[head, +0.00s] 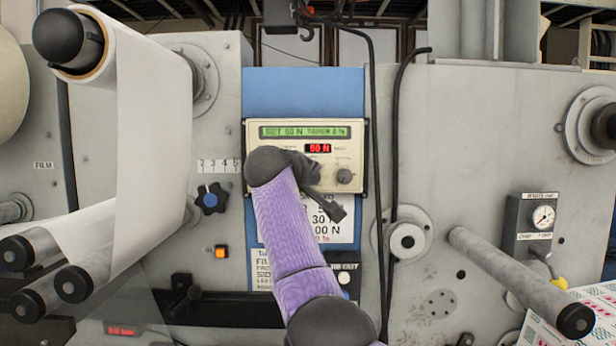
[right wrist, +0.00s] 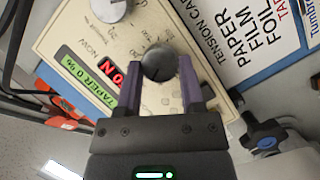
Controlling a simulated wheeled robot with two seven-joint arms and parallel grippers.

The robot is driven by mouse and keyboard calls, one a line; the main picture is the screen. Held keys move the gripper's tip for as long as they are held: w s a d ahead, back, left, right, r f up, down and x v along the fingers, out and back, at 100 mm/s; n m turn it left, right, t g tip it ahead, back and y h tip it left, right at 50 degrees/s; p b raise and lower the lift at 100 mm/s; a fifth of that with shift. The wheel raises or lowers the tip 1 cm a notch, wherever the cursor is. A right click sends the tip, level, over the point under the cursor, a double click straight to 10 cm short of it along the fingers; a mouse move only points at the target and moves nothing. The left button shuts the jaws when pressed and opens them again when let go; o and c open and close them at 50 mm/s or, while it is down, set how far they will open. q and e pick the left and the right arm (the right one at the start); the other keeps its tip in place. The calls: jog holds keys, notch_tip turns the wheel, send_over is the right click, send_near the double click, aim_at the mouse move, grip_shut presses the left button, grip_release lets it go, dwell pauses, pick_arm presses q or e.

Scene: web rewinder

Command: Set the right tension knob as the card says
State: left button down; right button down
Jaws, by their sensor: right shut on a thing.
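The cream control panel (head: 358,130) is on the machine front. Its green display (head: 305,131) appears to read SET 50 N TAPER 0 %; the red readout (head: 318,148) shows 50 N. My right gripper (right wrist: 160,85) is shut on a round dark grey knob (right wrist: 158,62), the left of two on the panel. My arm hides most of it in the head view. The other knob (head: 344,176) is free to its right and also shows in the wrist view (right wrist: 110,8). The tension card (head: 345,234), below the panel, lists PAPER, FILM and FOIL; my arm covers most of its numbers. My left gripper is out of view.
Black cables (head: 377,120) hang just right of the panel. A roller (head: 520,280) juts out at lower right.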

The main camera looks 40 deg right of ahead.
jog(key=shift+f, duration=0.15)
jog(key=shift+c, duration=1.1)
grip_release()
jog(key=b+v, duration=0.6)
jog(key=v, duration=0.4)
